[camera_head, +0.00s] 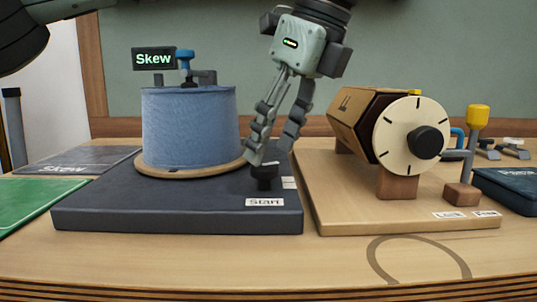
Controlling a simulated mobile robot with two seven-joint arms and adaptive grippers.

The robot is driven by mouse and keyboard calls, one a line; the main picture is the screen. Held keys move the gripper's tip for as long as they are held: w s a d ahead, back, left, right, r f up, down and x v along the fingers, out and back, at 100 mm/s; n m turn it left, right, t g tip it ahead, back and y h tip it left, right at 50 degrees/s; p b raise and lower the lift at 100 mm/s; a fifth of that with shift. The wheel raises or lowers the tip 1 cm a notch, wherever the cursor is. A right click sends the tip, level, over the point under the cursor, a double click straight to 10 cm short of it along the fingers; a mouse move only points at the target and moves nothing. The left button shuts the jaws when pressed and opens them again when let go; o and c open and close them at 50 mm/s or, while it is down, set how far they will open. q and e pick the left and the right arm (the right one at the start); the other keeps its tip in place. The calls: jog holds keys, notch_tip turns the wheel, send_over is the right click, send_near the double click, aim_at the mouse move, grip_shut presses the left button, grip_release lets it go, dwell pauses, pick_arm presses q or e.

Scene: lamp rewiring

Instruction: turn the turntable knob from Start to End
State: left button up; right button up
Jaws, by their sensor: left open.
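The turntable knob (264,182) is a small black knob at the right front of a dark base (180,215). A white "Start" label (264,202) lies just in front of it, and another pale label (289,183) lies to its right, too small to read. A blue fabric lampshade (188,128) stands upright on a round wooden turntable (195,173) on the base. My left gripper (268,157) points down with its fingers apart, just above the knob. I cannot tell whether a fingertip touches it. My right gripper is out of view.
A "Skew" display (154,58) and a blue-topped clamp (186,58) stand at the lampshade's top. To the right is a wooden stand (330,215) with a drum and pale dial (398,112), and a yellow-topped post (477,118).

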pick_arm(q)
jog(key=v, duration=0.9)
jog(key=shift+s, duration=0.1)
